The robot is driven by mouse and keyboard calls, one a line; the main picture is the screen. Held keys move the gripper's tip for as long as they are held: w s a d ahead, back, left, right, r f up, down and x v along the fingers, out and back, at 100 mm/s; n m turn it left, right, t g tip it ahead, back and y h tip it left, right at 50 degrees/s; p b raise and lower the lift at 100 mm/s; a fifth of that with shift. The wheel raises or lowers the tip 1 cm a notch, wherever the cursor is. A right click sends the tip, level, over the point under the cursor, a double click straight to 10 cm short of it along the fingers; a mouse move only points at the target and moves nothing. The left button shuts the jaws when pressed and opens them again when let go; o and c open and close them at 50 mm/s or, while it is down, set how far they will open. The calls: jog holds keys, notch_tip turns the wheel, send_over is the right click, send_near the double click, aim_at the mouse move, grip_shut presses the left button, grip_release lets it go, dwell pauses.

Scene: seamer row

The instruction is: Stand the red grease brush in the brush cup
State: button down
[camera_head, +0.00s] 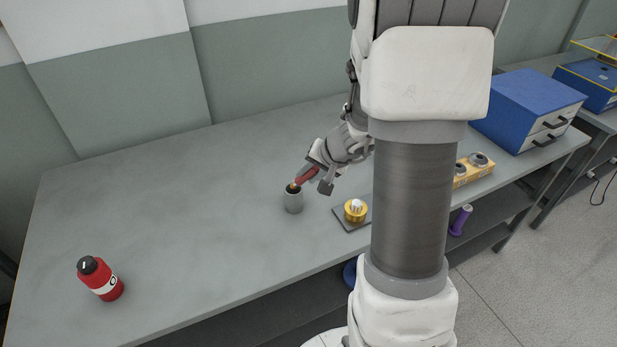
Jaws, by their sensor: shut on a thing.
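The red grease brush (307,174) is in my gripper (319,178), whose jaws are shut on it. The brush is tilted, with its yellowish end low and to the left, at the mouth of the brush cup. The grey brush cup (293,203) stands upright on the bench to the left of my gripper. I cannot tell whether the brush end is inside the rim or just above it. My gripper is up and to the right of the cup.
A yellow round piece (355,211) with white tops sits on a dark plate right of the cup. A red bottle (101,279) stands far left on the grey bench (180,220). A blue drawer box (525,105) and a yellow block (472,171) are at right.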

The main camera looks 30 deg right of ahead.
jog(key=shift+f, duration=0.45)
jog(key=shift+f+b, duration=0.65)
jog(key=shift+b, duration=0.35)
jog(key=c, duration=0.7)
grip_release()
jog(key=shift+r, duration=0.1)
